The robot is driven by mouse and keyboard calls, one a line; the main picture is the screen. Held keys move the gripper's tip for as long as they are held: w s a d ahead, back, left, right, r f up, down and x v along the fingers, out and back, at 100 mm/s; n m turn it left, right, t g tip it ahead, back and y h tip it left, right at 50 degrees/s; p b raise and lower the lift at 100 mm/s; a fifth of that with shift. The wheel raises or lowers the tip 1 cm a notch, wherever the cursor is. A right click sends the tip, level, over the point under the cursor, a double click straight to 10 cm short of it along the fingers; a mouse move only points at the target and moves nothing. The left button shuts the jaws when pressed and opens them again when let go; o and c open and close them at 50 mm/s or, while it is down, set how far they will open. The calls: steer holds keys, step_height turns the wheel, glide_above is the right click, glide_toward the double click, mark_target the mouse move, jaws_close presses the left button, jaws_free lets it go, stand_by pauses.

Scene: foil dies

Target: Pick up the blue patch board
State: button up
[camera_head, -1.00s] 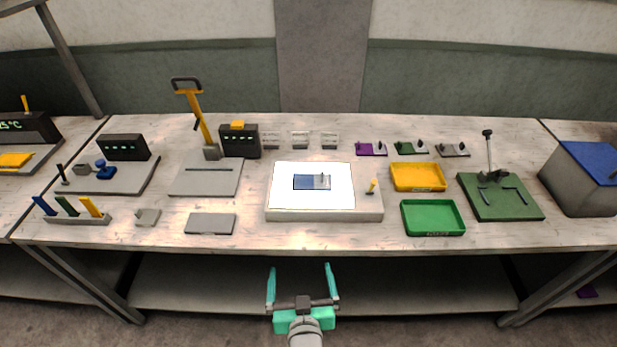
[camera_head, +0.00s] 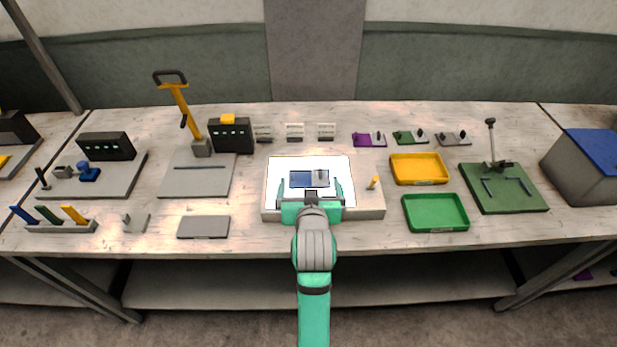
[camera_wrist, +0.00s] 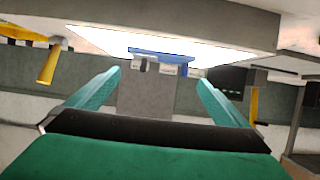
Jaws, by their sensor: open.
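The blue patch board (camera_head: 309,179) is a flat blue piece with a grey part at its right end. It lies on the lit white panel (camera_head: 275,167) in the middle of the bench. In the wrist view the board shows as a blue strip (camera_wrist: 160,56) seen edge-on, beyond my fingertips. My gripper (camera_head: 311,188) has teal fingers and is open and empty. In the head view its fingers lie to the left and right of the board; the height between them is unclear. My gripper hides part of the panel's front edge.
A small yellow peg (camera_head: 373,183) stands on the panel's right side. A yellow tray (camera_head: 419,182) and a green tray (camera_head: 436,227) lie to the right. A grey plate (camera_head: 203,237) lies to the left. A yellow-handled lever (camera_head: 184,108) stands at the back left.

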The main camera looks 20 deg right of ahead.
mark_target(309, 179)
steer(key=shift+f+x, duration=0.2)
steer(key=shift+x, duration=3.45)
steer(key=shift+s, duration=0.1)
steer(key=c, duration=0.8)
steer(key=shift+c, duration=0.2)
steer(key=shift+r, duration=0.1)
